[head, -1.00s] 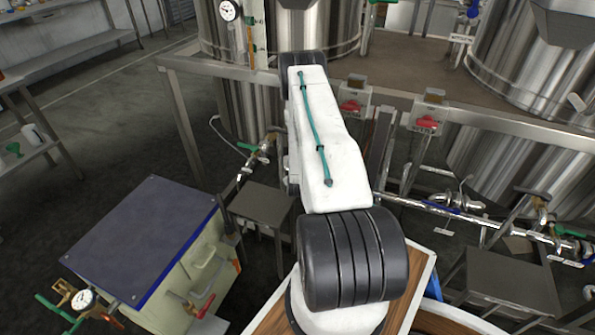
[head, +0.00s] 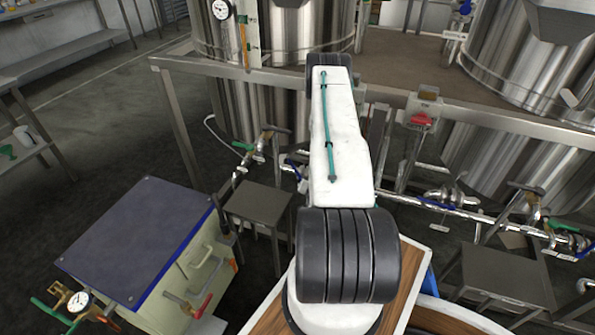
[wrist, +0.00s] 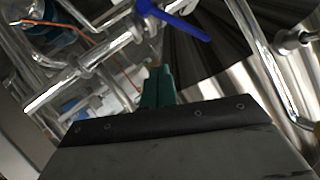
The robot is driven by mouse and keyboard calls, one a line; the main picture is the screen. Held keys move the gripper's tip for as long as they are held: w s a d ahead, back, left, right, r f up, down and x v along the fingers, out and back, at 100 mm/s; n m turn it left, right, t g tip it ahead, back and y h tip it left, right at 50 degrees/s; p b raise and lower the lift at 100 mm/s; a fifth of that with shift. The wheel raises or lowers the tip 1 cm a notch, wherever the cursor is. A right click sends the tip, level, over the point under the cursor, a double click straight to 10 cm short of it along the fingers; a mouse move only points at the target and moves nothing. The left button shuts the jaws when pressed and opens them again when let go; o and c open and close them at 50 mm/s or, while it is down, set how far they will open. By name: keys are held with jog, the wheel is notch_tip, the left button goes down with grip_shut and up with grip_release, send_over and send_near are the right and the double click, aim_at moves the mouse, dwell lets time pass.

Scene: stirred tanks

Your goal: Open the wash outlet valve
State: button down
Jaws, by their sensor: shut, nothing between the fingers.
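My gripper (wrist: 157,86) shows in the wrist view as green fingers, closed together with nothing between them. A blue valve handle (wrist: 178,18) on a steel pipe is above and beyond the fingertips, apart from them. In the head view my arm hides the gripper. A blue handle (head: 292,169) shows just left of my arm, and a green-handled valve (head: 244,146) is further left. Another blue handle (head: 437,205) and a green one (head: 564,227) are on the pipework at right. No label tells me which is the wash outlet valve.
Steel tanks (head: 300,40) stand on a metal frame (head: 178,64) across the back. A red switch (head: 420,120) is on the frame. A blue-topped cabinet (head: 135,235) stands at lower left. Small steel stands (head: 258,204) and (head: 505,276) are below the pipes.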

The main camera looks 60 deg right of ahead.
jog(key=a+r+m+t, duration=0.1)
jog(key=m, duration=0.6)
send_near(296, 170)
jog(key=w+d, duration=0.3)
jog(key=d, duration=0.2)
jog(key=shift+w+d+f+t, duration=0.15)
jog(key=shift+w+f+t, duration=0.15)
jog(key=shift+w+f, duration=0.25)
jog(key=shift+w+d+r+n, duration=0.1)
jog(key=shift+n, duration=0.2)
